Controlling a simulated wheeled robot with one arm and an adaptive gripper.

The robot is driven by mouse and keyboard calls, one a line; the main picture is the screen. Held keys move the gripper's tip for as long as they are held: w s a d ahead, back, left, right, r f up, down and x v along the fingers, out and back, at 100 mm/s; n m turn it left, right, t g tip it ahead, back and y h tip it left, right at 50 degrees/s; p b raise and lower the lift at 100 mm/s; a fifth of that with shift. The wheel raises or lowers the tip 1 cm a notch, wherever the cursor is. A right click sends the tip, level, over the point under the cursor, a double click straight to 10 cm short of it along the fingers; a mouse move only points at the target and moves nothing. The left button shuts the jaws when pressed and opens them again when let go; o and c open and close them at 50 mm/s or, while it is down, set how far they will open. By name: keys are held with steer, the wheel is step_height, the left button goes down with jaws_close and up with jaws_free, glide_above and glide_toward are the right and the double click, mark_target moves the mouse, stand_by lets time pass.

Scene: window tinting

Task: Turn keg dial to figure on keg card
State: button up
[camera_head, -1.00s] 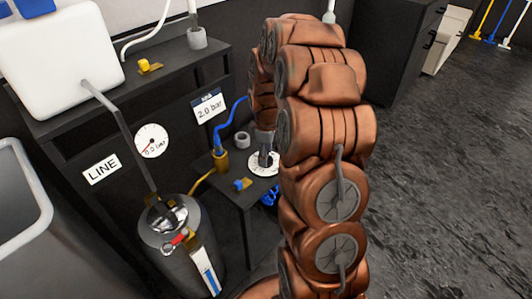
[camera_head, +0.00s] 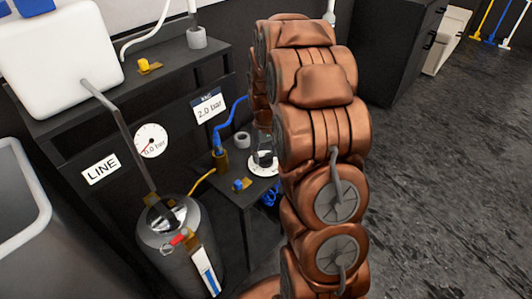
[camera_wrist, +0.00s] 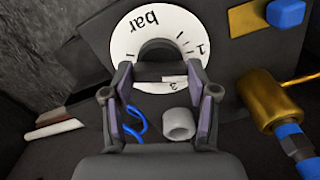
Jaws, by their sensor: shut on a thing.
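The keg dial is a white disc (camera_wrist: 127,38) with "bar" and figures on it, and a dark knob (camera_wrist: 160,52) at its middle. It also shows on the low black stand in the head view (camera_head: 263,171), partly hidden by my gripper. My gripper (camera_wrist: 160,78) is shut on the knob, one finger on each side. The keg card (camera_head: 209,108) reads 2.0 bar. The round gauge (camera_head: 151,140) appears to read 0.0 bar. The steel keg (camera_head: 170,240) stands in front of the black cabinet. Which figure the dial is set to cannot be told.
A brass fitting with a blue hose (camera_head: 220,158) stands beside the dial, with a grey ring (camera_head: 242,139) behind it. A small blue-handled valve (camera_head: 241,185) sits at the stand's near edge. The floor to the right is clear.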

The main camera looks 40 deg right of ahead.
mark_target(265, 155)
steer(key=m, duration=0.5)
steer(key=shift+m, duration=0.3)
stand_by(0.4)
steer(key=o, duration=1.2)
steer(key=shift+c, duration=0.2)
steer(key=shift+r, duration=0.1)
step_height(265, 155, up, 12)
